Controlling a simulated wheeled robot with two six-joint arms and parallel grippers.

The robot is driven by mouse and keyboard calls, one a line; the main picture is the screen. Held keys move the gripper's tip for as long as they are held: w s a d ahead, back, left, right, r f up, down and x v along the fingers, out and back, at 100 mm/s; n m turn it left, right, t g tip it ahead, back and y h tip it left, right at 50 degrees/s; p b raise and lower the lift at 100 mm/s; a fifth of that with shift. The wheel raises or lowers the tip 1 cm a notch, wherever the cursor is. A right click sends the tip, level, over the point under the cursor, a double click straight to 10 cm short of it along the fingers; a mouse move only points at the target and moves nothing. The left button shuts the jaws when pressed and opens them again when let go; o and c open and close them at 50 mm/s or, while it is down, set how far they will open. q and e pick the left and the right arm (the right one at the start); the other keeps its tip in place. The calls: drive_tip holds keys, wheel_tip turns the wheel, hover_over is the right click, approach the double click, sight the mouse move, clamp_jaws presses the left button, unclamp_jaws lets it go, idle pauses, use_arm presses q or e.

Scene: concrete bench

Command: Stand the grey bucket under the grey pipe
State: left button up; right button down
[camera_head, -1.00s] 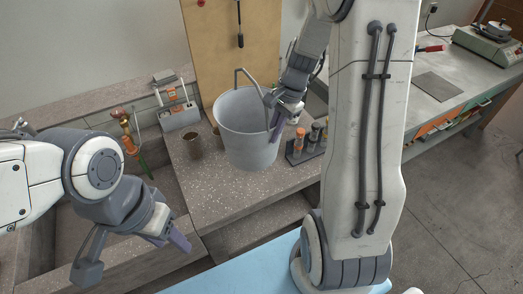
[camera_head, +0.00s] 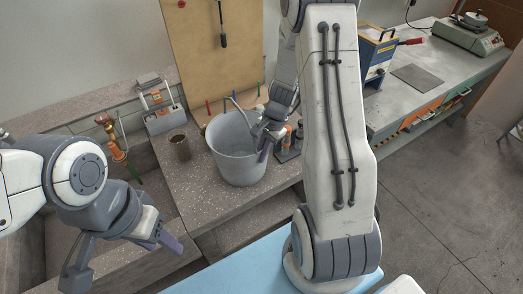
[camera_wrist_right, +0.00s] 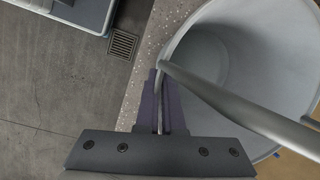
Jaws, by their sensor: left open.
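The grey bucket (camera_head: 236,160) is upright above the speckled bench top, with its handle raised; I cannot tell if its base touches the bench. My right gripper (camera_head: 265,148) is at the bucket's right rim. My left gripper (camera_head: 168,238) is open and empty, low on the left, in front of the bench and away from the bucket. I cannot clearly make out the grey pipe.
A brown cup (camera_head: 180,148) stands left of the bucket and a grey tool caddy (camera_head: 165,119) behind it. A rack with bottles (camera_head: 289,143) is close on the right. A brass tap (camera_head: 113,145) with a red handle is at the left basin. Free bench lies before the cup.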

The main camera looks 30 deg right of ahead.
drive_tip(key=c, duration=1.3)
unclamp_jaws()
drive_tip(key=shift+f, duration=0.1)
drive_tip(key=shift+c, duration=0.2)
drive_tip(key=o, duration=0.3)
